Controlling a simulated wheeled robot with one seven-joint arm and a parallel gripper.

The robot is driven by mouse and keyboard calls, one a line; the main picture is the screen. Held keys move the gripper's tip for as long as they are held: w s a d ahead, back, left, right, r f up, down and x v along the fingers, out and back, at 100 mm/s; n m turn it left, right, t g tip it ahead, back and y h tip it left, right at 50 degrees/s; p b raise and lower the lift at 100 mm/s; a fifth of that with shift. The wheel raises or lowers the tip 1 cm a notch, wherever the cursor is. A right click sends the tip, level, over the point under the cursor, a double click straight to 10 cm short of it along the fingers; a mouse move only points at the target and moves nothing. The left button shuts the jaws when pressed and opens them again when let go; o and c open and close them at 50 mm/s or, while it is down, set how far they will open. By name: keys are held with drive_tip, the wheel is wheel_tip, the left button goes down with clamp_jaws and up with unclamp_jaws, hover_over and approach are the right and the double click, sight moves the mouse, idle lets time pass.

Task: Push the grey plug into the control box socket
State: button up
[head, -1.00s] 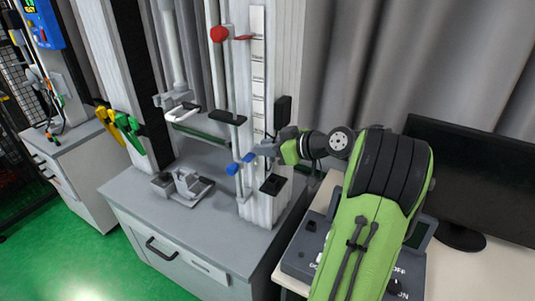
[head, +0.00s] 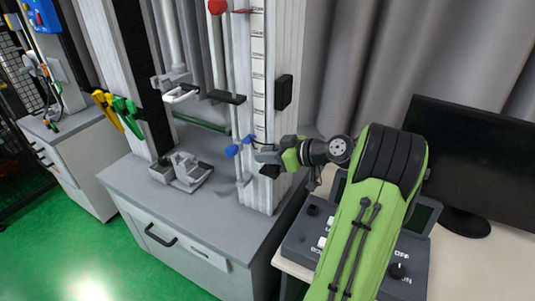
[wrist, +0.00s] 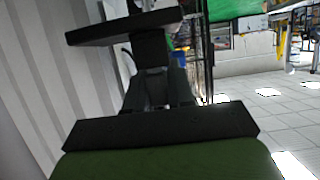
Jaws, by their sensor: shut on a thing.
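My gripper (head: 262,153) is in front of the white column of the drop tower, pointing left, just right of the blue knob. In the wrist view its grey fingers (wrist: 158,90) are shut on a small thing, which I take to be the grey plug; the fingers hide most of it. The grey control box (head: 325,235) stands on the desk at the lower right, with knobs, switches, a screen and an OFF label. My green forearm covers its middle. I cannot make out its socket.
A black block (head: 283,92) sits on the column (head: 261,195) above my gripper. A blue knob (head: 232,151) and a thin rod are close to the fingertips. A metal fixture (head: 185,172) stands on the grey cabinet. A monitor (head: 468,150) is on the desk at right.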

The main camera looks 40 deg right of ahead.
drive_tip(key=shift+f+b, duration=0.15)
drive_tip(key=shift+b, duration=0.15)
drive_tip(key=o, duration=0.9)
drive_tip(key=p+v, duration=0.4)
drive_tip(key=v, duration=1.1)
drive_tip(key=shift+s+d+r, duration=0.1)
drive_tip(key=shift+s+r, duration=0.15)
drive_tip(key=shift+s, duration=0.05)
